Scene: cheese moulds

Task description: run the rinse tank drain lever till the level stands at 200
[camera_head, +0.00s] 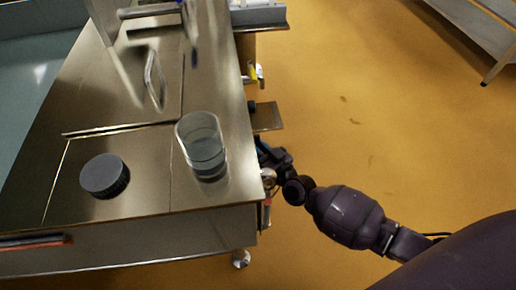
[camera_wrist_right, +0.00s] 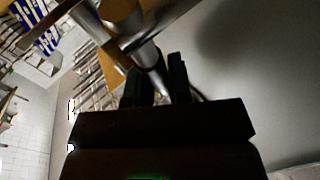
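A clear round tank (camera_head: 203,148), which I take for the rinse tank, stands at the right front of the steel counter. Dark liquid fills roughly its lower half; no scale figures are readable. My right gripper (camera_head: 268,165) is at the counter's right side, beside and below the tank, partly hidden by its own wrist. In the right wrist view, the fingers (camera_wrist_right: 160,82) stand on both sides of a shiny metal rod (camera_wrist_right: 148,55), apparently the drain lever, and look shut on it. The lever cannot be made out in the head view. My left gripper is out of view.
A black round cap (camera_head: 104,176) lies on the steel counter (camera_head: 145,200) left of the tank. A bent metal handle (camera_head: 154,78) rises farther back. A small shelf (camera_head: 266,116) juts from the counter's right side.

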